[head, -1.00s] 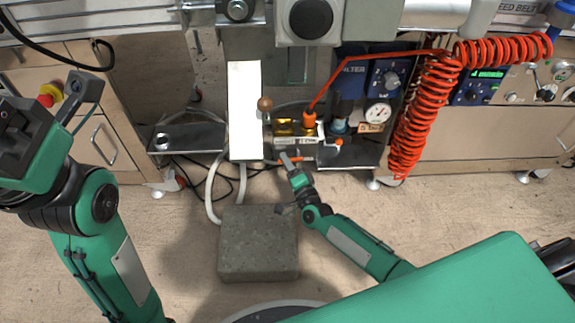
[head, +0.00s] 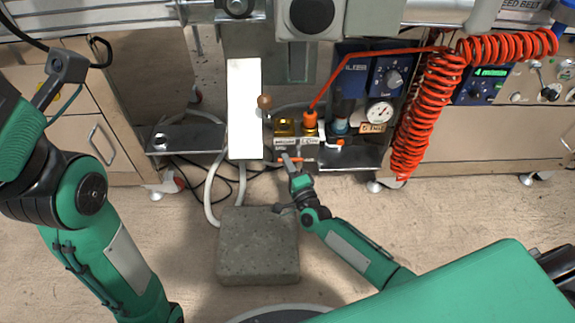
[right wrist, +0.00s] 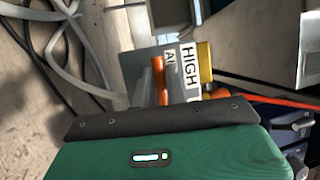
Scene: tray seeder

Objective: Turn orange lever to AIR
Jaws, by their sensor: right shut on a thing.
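The orange lever (head: 284,159) lies roughly crosswise below two brass valve bodies (head: 284,127) with white labels. My right gripper (head: 291,162) reaches up to it from below and is shut on it. In the right wrist view the orange lever (right wrist: 159,78) stands upright above the dark gripper edge, beside a white label (right wrist: 189,66) reading "HIGH" and, partly hidden, "AI". The fingertips are hard to make out there. The head view is too small to tell which label the lever points to. My left arm is at the left, its gripper outside the picture.
A coiled red air hose (head: 411,125) hangs right of the valves, near a blue filter and regulator panel (head: 388,80) with a gauge (head: 379,113). A white upright plate (head: 245,105) stands just left. A grey block (head: 258,247) is on the floor below.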

